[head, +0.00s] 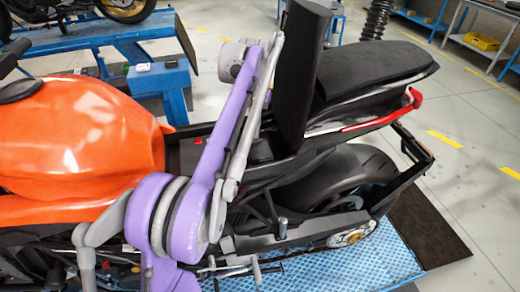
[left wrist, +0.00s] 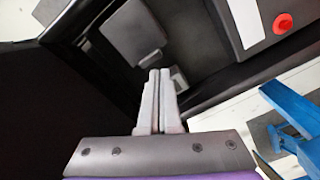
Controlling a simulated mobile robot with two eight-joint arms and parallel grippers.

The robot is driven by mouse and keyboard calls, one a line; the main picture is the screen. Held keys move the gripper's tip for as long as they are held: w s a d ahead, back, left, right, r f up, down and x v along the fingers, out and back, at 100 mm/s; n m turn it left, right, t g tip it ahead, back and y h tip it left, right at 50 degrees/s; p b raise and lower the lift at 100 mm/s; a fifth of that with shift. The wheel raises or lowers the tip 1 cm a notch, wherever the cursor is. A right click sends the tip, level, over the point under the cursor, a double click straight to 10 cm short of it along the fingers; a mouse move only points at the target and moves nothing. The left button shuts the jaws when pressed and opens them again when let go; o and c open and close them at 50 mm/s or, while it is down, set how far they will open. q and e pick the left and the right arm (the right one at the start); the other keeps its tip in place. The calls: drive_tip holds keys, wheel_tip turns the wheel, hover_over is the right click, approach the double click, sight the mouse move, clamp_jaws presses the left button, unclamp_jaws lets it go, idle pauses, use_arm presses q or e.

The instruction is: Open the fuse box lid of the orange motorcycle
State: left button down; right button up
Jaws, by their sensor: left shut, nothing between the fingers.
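The orange motorcycle (head: 85,135) stands side-on on a blue platform. In the left wrist view, a dark grey lid-like cover (left wrist: 130,32) with a small tab at its lower edge sits in a black recess; I take it for the fuse box lid. It looks down, though its angle is hard to judge. My left gripper (left wrist: 161,75) is shut and empty, its fingertips just below the tab; I cannot tell whether they touch it. In the head view my purple left arm covers much of that area, and I cannot make out the fingertips. My right gripper is not in view.
A black slab (head: 304,70), apparently a raised seat, stands upright beside my arm. The rear seat (head: 375,75) lies behind it. A red button (left wrist: 283,23) is right of the cover. A blue workbench (head: 120,45) stands beyond the motorcycle. The floor at right is open.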

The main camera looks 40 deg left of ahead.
use_arm(q)
drive_tip(key=shift+f, duration=0.15)
drive_tip(key=shift+f+b, duration=0.55)
drive_tip(key=shift+f, duration=0.75)
drive_tip(key=shift+s+d, duration=0.15)
drive_tip(key=shift+r, duration=0.15)
drive_tip(key=shift+s+d+r+p, duration=0.1)
drive_tip(key=shift+d+r+p, duration=0.1)
drive_tip(key=shift+r+p, duration=0.35)
drive_tip(key=shift+s+d, duration=0.1)
